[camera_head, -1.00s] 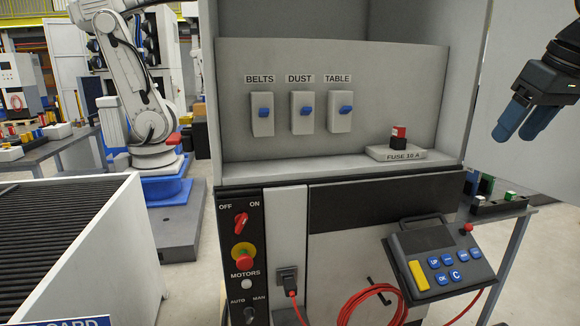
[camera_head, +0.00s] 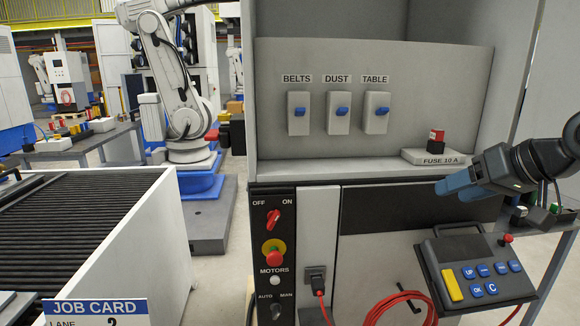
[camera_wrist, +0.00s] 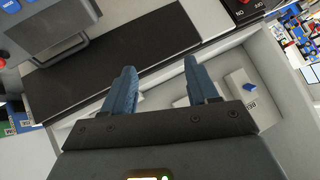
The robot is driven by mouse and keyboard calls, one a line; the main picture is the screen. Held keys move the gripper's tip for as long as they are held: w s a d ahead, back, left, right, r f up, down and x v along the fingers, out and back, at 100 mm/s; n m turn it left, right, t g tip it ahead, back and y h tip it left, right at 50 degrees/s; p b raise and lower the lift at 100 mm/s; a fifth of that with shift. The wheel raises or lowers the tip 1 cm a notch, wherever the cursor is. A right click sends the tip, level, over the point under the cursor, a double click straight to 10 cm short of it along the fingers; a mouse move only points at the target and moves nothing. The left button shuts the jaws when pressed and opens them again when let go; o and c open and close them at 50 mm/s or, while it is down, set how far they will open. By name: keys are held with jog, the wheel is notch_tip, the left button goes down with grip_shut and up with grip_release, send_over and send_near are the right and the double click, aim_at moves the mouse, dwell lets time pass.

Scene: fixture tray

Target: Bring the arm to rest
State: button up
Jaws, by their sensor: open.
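My gripper (camera_head: 455,184) is in the head view at the right, in front of the cabinet's dark front panel and above the handheld control panel (camera_head: 480,272). Its two blue fingers point left. In the wrist view my gripper (camera_wrist: 158,85) shows both blue fingers spread apart, with nothing between them. The fingers appear clear of the cabinet (camera_head: 300,172), though their exact distance from it is hard to tell.
The red fuse (camera_head: 436,141) stands on its block just above my gripper. Switches BELTS (camera_head: 298,112), DUST (camera_head: 339,112) and TABLE (camera_head: 375,112) are on the back wall. A ribbed conveyor (camera_head: 70,215) is at left. A red cable (camera_head: 400,302) hangs in front.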

jog(key=a+f+m+t+y, duration=0.1)
jog(key=a+f+t, duration=0.1)
jog(key=a+f, duration=0.5)
jog(key=s+a+f+m+t+h, duration=0.1)
jog(key=s+a+f+m+t, duration=0.1)
jog(key=s+a+f, duration=0.35)
jog(key=s+a+f+m+t+h, duration=0.1)
jog(key=s+a+f+m+h, duration=0.15)
jog(key=s+f, duration=0.65)
jog(key=s+f+h, duration=0.1)
jog(key=s+f, duration=0.1)
jog(key=s, duration=0.7)
jog(key=s+f+h, duration=0.1)
jog(key=s+f, duration=0.1)
jog(key=s, duration=0.8)
jog(key=s+d+r+n, duration=0.1)
jog(key=s+r+n, duration=0.1)
jog(key=s, duration=0.5)
jog(key=s+d+r+n, duration=0.1)
jog(key=s+r+n, duration=0.2)
jog(key=s+r, duration=0.2)
jog(key=s, duration=0.3)
jog(key=shift+d+t, duration=0.2)
jog(key=shift+t, duration=0.2)
